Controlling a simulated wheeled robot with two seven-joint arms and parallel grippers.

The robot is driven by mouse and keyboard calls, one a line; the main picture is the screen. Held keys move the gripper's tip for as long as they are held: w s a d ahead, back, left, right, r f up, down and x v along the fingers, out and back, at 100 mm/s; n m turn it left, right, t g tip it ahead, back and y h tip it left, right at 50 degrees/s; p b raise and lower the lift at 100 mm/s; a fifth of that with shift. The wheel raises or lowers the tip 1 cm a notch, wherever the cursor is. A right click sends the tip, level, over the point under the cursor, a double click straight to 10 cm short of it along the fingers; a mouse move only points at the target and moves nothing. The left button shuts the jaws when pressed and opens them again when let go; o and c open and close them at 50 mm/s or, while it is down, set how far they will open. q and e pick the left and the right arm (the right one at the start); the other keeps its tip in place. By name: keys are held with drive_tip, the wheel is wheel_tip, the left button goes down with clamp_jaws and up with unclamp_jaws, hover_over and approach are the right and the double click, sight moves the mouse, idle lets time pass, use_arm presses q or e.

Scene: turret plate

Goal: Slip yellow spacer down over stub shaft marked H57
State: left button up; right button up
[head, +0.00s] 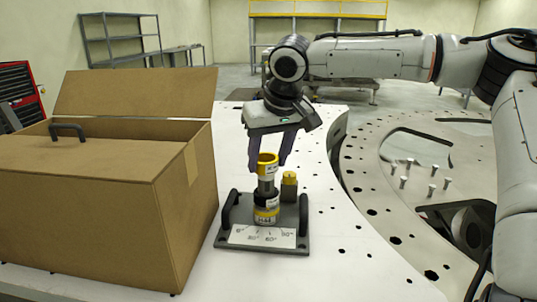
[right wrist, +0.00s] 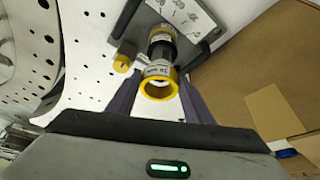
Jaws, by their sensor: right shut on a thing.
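The yellow spacer (head: 267,158), a ring with a white label, is between the fingers of my right gripper (head: 268,152), which is shut on it. It also shows in the right wrist view (right wrist: 158,84), its open bore facing the camera. I cannot read the shaft's mark clearly. The spacer looks lined up with the shaft; whether its lower edge is around the shaft top I cannot tell. My left gripper is not in view.
A large cardboard box (head: 90,215) with an open flap is close on the left. A drilled metal ring plate (head: 375,205) lies right, with several upright pins.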

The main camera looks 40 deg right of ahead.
sight(269, 173)
drive_tip(key=shift+s+f, duration=0.15)
drive_tip(key=shift+f, duration=0.35)
drive_tip(key=shift+w+f, duration=0.25)
drive_tip(key=shift+f, duration=0.3)
drive_tip(key=shift+s+f+b, duration=0.1)
drive_tip(key=shift+f+b, duration=0.35)
drive_tip(key=shift+f, duration=0.1)
drive_tip(key=shift+f+b, duration=0.3)
drive_tip(key=shift+f, duration=0.85)
drive_tip(key=o, duration=1.2)
